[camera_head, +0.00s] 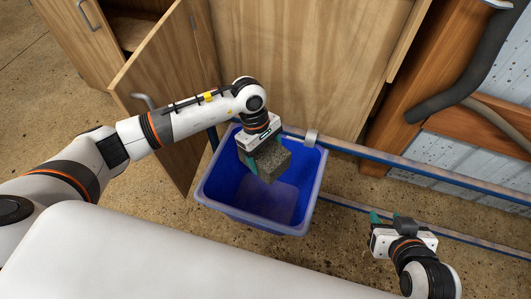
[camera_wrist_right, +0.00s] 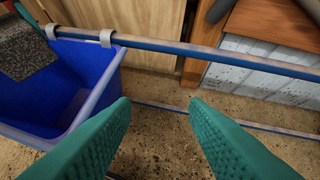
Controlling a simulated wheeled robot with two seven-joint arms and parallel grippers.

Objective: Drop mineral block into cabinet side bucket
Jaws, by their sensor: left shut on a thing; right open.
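A grey, rough mineral block (camera_head: 271,161) is held by my left gripper (camera_head: 262,160), which is shut on it. The block is over the opening of a blue bucket (camera_head: 285,222), near its back part. The bucket hangs by hooks on a blue rail beside the wooden cabinet; its visible floor is bare. In the right wrist view the bucket (camera_wrist_right: 45,105) is at left, with part of the block (camera_wrist_right: 27,58) above it. My right gripper (camera_head: 388,219) is open and empty, to the right of the bucket; its green fingers (camera_wrist_right: 160,125) are apart in the wrist view.
A wooden cabinet (camera_head: 290,60) stands behind the bucket, with an open door (camera_head: 165,90) at left. The blue rail (camera_head: 420,170) runs along to the right, with a lower rail beneath. A dark pipe (camera_head: 465,85) is at upper right. Speckled floor is clear around the bucket.

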